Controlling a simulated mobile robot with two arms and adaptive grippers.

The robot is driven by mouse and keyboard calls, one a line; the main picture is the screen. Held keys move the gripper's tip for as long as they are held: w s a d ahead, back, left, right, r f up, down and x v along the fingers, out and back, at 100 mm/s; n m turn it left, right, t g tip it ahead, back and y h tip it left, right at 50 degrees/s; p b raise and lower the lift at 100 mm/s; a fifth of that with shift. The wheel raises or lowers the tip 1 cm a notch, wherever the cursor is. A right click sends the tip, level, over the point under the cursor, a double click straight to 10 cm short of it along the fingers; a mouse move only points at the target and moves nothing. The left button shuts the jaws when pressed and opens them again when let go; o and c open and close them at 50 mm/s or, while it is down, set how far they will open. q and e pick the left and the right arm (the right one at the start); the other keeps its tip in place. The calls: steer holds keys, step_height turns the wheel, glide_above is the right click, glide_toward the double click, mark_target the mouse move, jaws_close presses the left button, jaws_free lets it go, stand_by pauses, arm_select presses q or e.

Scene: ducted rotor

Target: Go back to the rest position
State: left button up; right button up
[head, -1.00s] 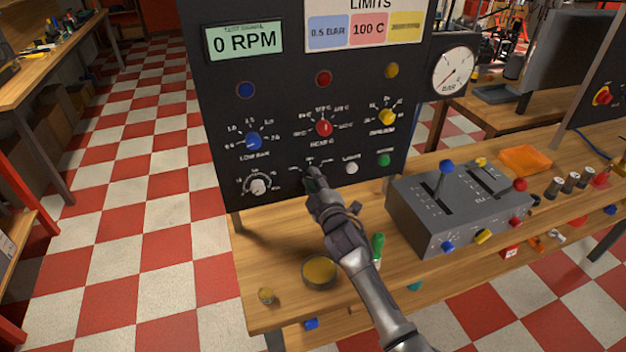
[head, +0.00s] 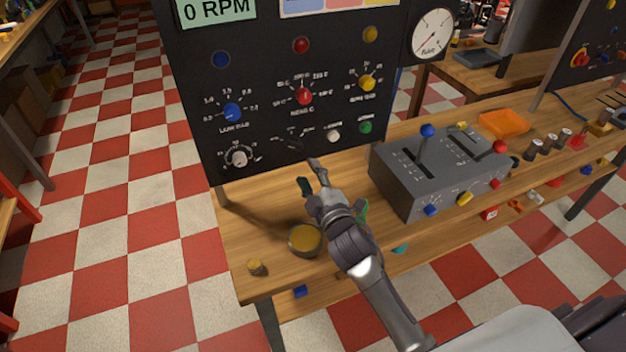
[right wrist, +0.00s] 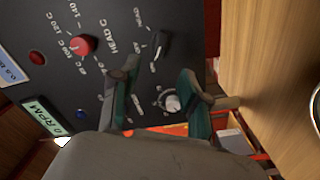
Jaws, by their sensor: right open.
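My right gripper (head: 311,176) is open and empty, above the wooden bench (head: 255,207) and in front of the black control panel (head: 290,75). It stands apart from the panel face. In the right wrist view its two green-padded fingers (right wrist: 158,103) are spread, with the panel (right wrist: 100,25) beyond them. A black knob (right wrist: 160,45) and a white knob (right wrist: 173,103) show on the panel there. In the head view the gripper stands in front of the panel's lower edge. My left gripper is in neither view.
A grey lever box (head: 402,190) stands right of my arm. A gauge (head: 431,36) sits at the panel's right. The checkered floor (head: 120,200) at left is clear.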

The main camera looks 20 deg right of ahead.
steer(key=shift+s, duration=0.95)
